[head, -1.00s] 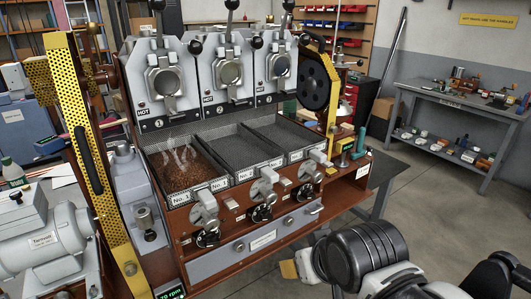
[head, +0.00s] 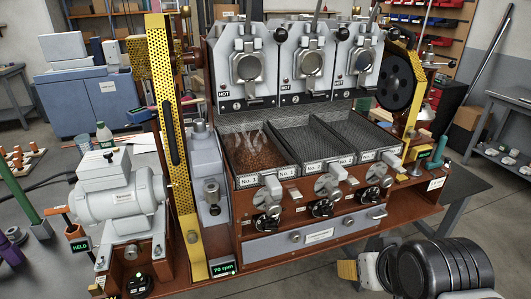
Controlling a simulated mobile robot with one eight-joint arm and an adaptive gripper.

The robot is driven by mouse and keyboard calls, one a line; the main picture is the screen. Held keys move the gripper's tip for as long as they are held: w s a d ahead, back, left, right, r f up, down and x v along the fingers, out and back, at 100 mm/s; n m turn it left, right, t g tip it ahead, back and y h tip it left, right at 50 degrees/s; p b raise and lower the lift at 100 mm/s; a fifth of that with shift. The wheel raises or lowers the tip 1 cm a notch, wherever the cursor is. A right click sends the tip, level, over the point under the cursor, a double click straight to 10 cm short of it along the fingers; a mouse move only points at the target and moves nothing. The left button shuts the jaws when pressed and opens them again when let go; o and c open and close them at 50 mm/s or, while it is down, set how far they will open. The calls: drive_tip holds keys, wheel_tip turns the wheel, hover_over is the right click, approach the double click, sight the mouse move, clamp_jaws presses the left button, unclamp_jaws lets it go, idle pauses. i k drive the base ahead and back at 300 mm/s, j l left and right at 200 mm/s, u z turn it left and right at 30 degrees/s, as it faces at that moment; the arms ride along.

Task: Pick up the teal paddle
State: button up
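A small teal upright piece (head: 438,152), which looks like the teal paddle, stands on the wooden ledge at the right end of the roaster. Its lower part is partly crowded by small items beside it. My gripper (head: 350,270) is low at the right, in front of the roaster and well apart from the teal piece. Only a tan pad and a grey-black part of it show beside my black ridged wrist, so its opening is hidden.
The roaster's three trays (head: 254,179) lie between hot-marked drum fronts and a row of knobs; the left tray holds steaming brown beans. A yellow perforated guard (head: 172,150) and grey motor (head: 125,198) stand left. A black wheel (head: 396,82) stands behind the ledge. Floor at right is clear.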

sight(436, 162)
drive_tip(key=i+l, duration=0.15)
drive_tip(key=l, duration=0.15)
drive_tip(key=i+l+u, duration=0.1)
drive_tip(key=l, duration=0.25)
drive_tip(key=i+l, duration=0.15)
drive_tip(key=l, duration=0.15)
drive_tip(key=i+l+u, duration=0.1)
drive_tip(key=l, duration=0.25)
drive_tip(key=i+l, duration=0.15)
drive_tip(key=l, duration=0.2)
drive_tip(key=i+l+u, duration=0.25)
drive_tip(key=i+l, duration=0.4)
drive_tip(key=i+j, duration=0.25)
drive_tip(key=j, duration=0.15)
